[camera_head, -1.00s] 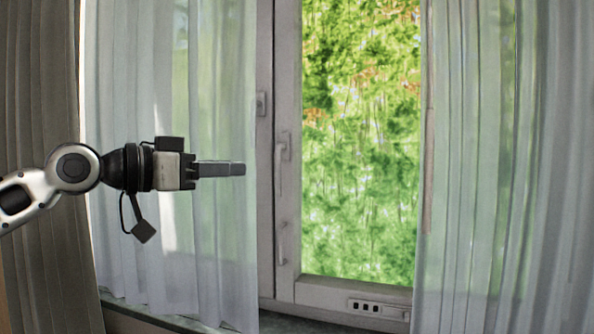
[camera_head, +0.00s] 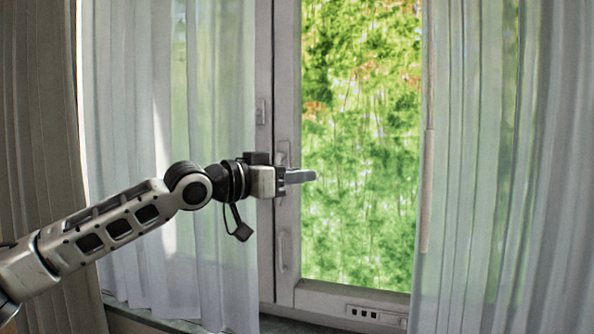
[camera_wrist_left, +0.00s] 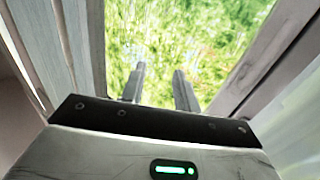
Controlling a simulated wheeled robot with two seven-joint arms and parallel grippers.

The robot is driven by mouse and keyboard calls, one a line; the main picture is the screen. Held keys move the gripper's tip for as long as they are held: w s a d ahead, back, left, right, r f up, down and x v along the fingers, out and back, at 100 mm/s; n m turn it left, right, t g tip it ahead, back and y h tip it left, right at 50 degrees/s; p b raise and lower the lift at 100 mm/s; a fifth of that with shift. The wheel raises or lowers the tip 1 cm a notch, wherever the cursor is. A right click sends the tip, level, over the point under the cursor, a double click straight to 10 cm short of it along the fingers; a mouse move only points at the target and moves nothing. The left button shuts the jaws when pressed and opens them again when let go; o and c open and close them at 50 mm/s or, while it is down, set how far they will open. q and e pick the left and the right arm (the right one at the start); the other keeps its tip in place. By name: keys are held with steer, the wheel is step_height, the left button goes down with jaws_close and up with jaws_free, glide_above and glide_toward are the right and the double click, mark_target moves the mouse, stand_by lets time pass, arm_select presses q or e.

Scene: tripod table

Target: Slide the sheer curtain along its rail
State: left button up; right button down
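A sheer white curtain hangs in two panels. The left panel (camera_head: 140,120) is behind my left arm, and the right panel (camera_head: 490,190) covers the right side of the window. A thin pale rod (camera_head: 427,190) hangs along the right panel's inner edge. The curtain rail is out of view above. My left gripper (camera_head: 312,176) is in front of the window between the panels, short of the rod. In the left wrist view, its two fingers (camera_wrist_left: 158,70) are apart with nothing between them. My right gripper is not in view.
A window frame (camera_head: 286,80) with handles (camera_head: 283,150) stands behind my gripper. Bare glass (camera_head: 360,130) shows greenery. A small vent panel (camera_head: 376,311) sits on the lower frame. A darker, heavier curtain (camera_head: 35,130) hangs at the far left.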

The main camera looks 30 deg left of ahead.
arm_select(q)
steer(key=shift+w+d, duration=0.1)
steer(key=shift+w, duration=0.2)
jaws_close()
stand_by(0.4)
stand_by(0.8)
jaws_free()
steer(key=shift+s, duration=0.1)
